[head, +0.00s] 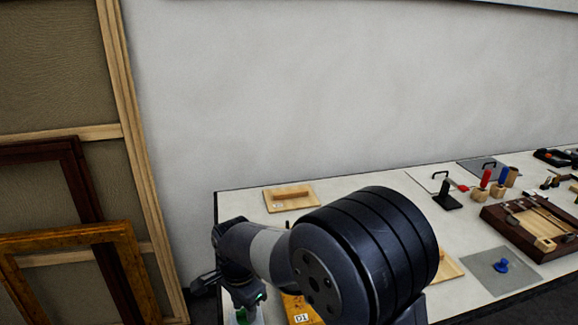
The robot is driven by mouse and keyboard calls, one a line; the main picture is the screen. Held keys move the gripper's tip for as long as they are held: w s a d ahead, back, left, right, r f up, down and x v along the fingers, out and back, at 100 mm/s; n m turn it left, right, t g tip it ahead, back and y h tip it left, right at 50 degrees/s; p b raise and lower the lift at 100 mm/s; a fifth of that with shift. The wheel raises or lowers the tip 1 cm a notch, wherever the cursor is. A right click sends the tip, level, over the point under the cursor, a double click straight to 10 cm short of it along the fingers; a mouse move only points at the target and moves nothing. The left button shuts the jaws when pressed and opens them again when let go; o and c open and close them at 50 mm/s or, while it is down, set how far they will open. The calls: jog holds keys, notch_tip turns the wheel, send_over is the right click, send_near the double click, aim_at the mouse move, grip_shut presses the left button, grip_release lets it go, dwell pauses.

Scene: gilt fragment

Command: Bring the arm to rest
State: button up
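My arm fills the lower middle of the head view, with a large dark joint in front and a grey link reaching back to the left. The arm's end, with my gripper (240,297), points down beside the table's left end. The fingers are not clear at the bottom edge of the picture, so I cannot tell whether they are open or shut. A small green patch shows at the bottom below the wrist; I cannot tell what it belongs to.
A white worktable (400,178) runs along the wall. It bears a wooden board (291,197), a yellow piece marked D1 (301,309), a dark wooden tray (500,226), a blue knob (502,265) on a grey plate and several tools. Picture frames (75,240) lean at left.

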jog(key=n, duration=0.4)
jog(key=shift+n, duration=0.4)
jog(key=shift+s+d, duration=0.1)
